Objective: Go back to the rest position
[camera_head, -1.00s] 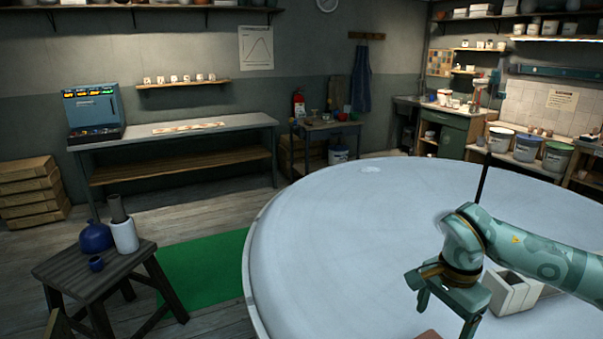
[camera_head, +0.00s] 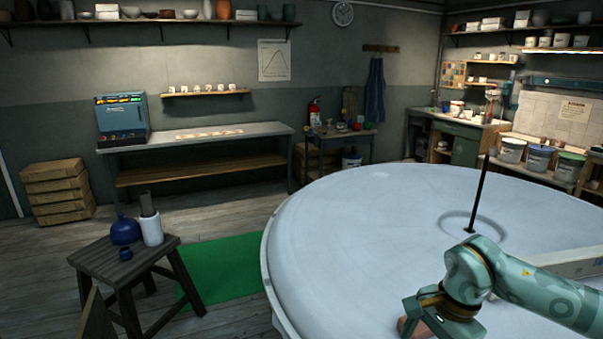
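My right arm comes in from the right edge over the large round pale table (camera_head: 350,240). My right gripper (camera_head: 425,320) is low at the bottom of the view, over the near part of the table. Its fingers are partly cut off by the lower edge, so I cannot tell whether it is open or shut. A small reddish-brown piece (camera_head: 402,325) shows just beside it, mostly hidden; I cannot tell whether they touch. My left gripper is not in view.
A thin dark rod (camera_head: 480,195) stands upright over the table. A long pale block (camera_head: 575,264) lies behind my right arm. A wooden stool (camera_head: 105,262) with a blue vase (camera_head: 125,231) and white cylinder (camera_head: 152,231) stands left. The table's left half is clear.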

